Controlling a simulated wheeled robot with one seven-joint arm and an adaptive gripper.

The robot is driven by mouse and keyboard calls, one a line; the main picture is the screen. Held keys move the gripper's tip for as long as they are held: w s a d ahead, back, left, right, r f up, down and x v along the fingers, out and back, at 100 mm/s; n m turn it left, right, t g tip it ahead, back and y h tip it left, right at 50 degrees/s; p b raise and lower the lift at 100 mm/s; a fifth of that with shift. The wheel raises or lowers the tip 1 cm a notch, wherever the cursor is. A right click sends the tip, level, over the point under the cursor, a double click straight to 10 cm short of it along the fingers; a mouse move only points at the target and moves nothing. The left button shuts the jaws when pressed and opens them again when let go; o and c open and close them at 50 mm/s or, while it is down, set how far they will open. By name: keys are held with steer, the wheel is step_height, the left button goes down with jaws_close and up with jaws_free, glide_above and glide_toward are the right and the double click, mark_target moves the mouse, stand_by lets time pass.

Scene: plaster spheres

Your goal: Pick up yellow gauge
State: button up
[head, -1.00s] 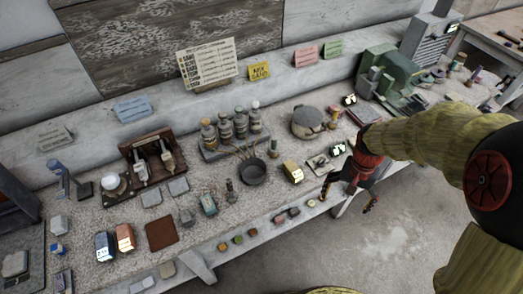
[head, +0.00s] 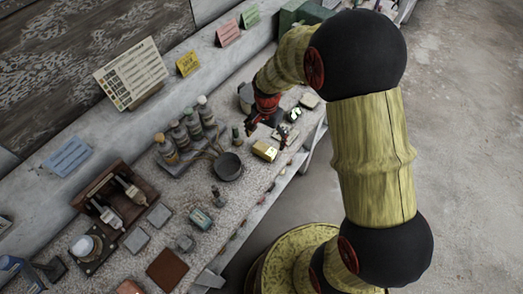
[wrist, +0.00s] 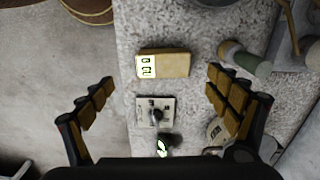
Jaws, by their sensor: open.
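The yellow gauge (head: 265,151) is a small box with a pale lit display face, lying on the bench near its front edge. In the wrist view the yellow gauge (wrist: 164,63) lies ahead of my gripper, between the lines of the fingers but beyond their tips. My gripper (head: 268,130) is open and empty, just above and behind the gauge in the head view. In the wrist view its two fingers (wrist: 160,85) are spread wide, one over the floor side and one over the bench. Nothing is touching the gauge that I can see.
A small grey plate with a dark knob (wrist: 155,110) and a dark piece with a lit face (wrist: 164,146) lie close to the gauge. A dark pan (head: 228,166) and several bottles (head: 187,135) are to the left.

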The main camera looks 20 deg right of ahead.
mark_target(264, 148)
steer(key=shift+a+f, duration=0.2)
steer(key=shift+f, duration=0.45)
steer(key=shift+d+f, duration=0.1)
steer(key=shift+f, duration=0.4)
steer(key=f, duration=0.2)
steer(key=f+b, duration=0.1)
steer(key=f, duration=0.2)
steer(key=shift+w+f+b, duration=0.3)
steer(key=shift+c, duration=1.1)
steer(key=c, duration=1.1)
steer(key=shift+c, duration=0.2)
